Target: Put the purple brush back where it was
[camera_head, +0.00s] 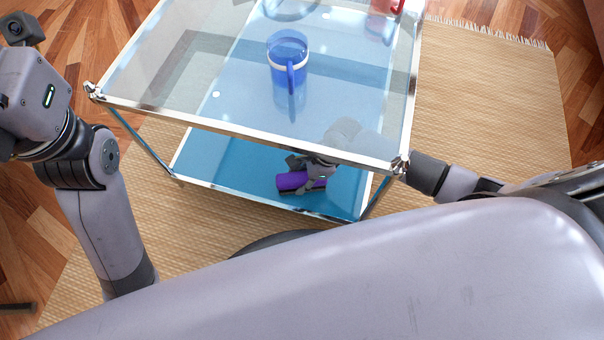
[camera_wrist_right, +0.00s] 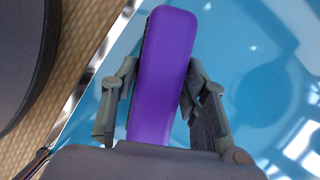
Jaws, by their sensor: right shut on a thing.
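The purple brush (camera_head: 294,181) is at the lower blue shelf (camera_head: 215,163) of the glass-topped cart, near the shelf's front edge. My right gripper (camera_head: 312,174) reaches under the glass top and is shut on the brush. In the right wrist view the purple brush (camera_wrist_right: 164,70) lies lengthwise between the two fingers of the right gripper (camera_wrist_right: 158,95), with the blue shelf surface behind it. I cannot tell whether the brush touches the shelf. My left arm is at the left of the head view, but its gripper fingers are not in view.
The cart's glass top (camera_head: 190,85) with its chrome rim is above my right gripper. The lower shelf's left part is bare. A woven rug (camera_head: 490,110) surrounds the cart.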

